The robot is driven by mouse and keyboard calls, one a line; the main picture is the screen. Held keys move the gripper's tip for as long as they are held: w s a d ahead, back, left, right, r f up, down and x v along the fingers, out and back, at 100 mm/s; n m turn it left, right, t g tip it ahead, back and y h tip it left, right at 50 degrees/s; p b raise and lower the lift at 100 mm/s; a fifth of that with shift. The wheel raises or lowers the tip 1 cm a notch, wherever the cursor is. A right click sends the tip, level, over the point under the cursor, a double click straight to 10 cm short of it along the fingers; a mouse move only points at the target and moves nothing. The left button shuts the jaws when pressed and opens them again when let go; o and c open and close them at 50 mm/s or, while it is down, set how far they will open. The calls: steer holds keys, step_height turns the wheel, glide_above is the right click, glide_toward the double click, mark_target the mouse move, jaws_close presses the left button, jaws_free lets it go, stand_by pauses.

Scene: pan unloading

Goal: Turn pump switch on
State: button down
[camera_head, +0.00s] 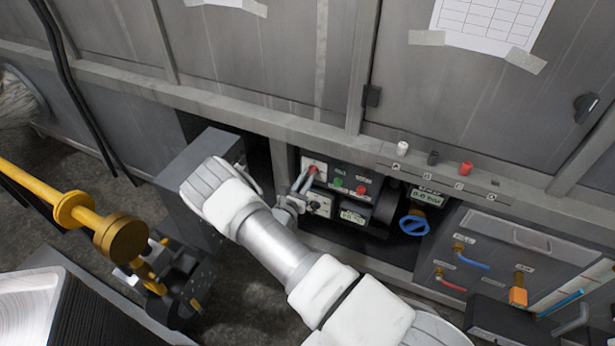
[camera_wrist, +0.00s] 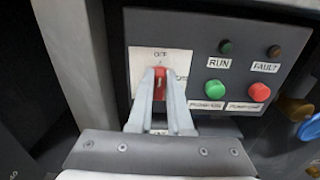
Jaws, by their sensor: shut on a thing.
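The pump switch (camera_wrist: 160,76) is a red rotary handle on a white plate with an "OFF" label above it, and it stands upright in the wrist view. My gripper (camera_wrist: 161,88) has its two fingers on either side of the red handle and is shut on it. In the head view my gripper (camera_head: 306,186) reaches the left part of the dark control panel (camera_head: 352,172), where the red switch (camera_head: 313,170) shows at the fingertips. The lower part of the switch plate is hidden by the fingers.
Right of the switch are a green button (camera_wrist: 216,88) and a red button (camera_wrist: 259,92), under dark "RUN" and "FAULT" lamps. A blue valve wheel (camera_head: 414,225) stands further right. An open grey door (camera_head: 196,185) is left of the panel. Yellow piping (camera_head: 60,200) is at far left.

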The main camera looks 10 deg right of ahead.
steer(key=shift+s+d+f+m+p, duration=0.2)
steer(key=shift+m+p, duration=0.3)
steer(key=shift+m, duration=2.4)
steer(key=shift+s+d+f+m+p, duration=0.1)
steer(key=shift+f+m+p, duration=0.3)
steer(key=shift+m, duration=2.5)
steer(key=shift+s+d+f+m+p, duration=0.15)
steer(key=shift+m+p, duration=0.45)
steer(key=shift+m, duration=2.3)
steer(key=c, duration=0.8)
jaws_free()
steer(key=shift+c, duration=0.2)
steer(key=p+v, duration=0.2)
steer(key=v, duration=1.5)
steer(key=shift+s+p, duration=0.15)
steer(key=shift+p, duration=0.15)
